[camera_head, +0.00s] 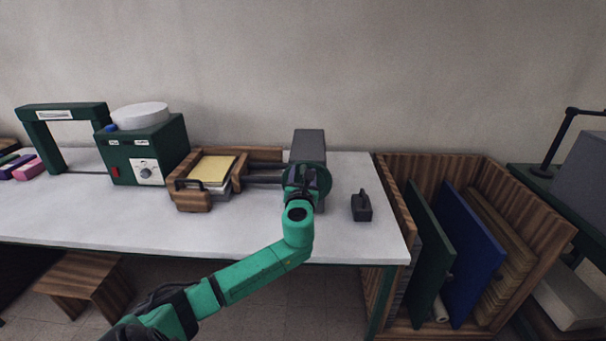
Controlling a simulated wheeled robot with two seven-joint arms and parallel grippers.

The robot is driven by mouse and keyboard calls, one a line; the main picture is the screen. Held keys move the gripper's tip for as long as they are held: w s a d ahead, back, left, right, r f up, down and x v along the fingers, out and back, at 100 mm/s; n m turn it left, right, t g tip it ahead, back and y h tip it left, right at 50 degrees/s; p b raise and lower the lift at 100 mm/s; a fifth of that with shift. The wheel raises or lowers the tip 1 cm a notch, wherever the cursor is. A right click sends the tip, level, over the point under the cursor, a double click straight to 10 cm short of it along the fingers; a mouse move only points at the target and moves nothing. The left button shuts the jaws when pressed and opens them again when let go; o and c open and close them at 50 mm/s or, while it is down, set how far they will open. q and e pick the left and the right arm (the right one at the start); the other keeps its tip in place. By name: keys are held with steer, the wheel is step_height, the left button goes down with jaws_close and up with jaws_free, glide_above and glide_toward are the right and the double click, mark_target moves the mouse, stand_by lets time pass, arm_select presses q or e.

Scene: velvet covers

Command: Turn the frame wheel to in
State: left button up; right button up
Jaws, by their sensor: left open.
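A wooden frame (192,196) holding a yellow sheet (212,168) sits on the white table. A dark rod runs from its right side toward a grey block (308,144). My left gripper (307,178) is in front of this block, at the right end of the rod, pointing away from the camera. My own wrist covers most of its fingers, and they look open. The frame wheel is not clearly seen; it may be hidden behind my gripper. I cannot tell whether the fingers touch it, nor its setting. My right gripper is out of view.
A green machine with a dial (146,170) stands left of the frame, beside a green arch (62,113). A small dark weight-like block (361,206) is right of my gripper. A wooden rack (540,215) with boards stands past the table's right edge. The table's front strip is mostly clear.

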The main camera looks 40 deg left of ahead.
arm_select(q)
jaws_close()
steer(key=shift+d, duration=0.1)
stand_by(1.2)
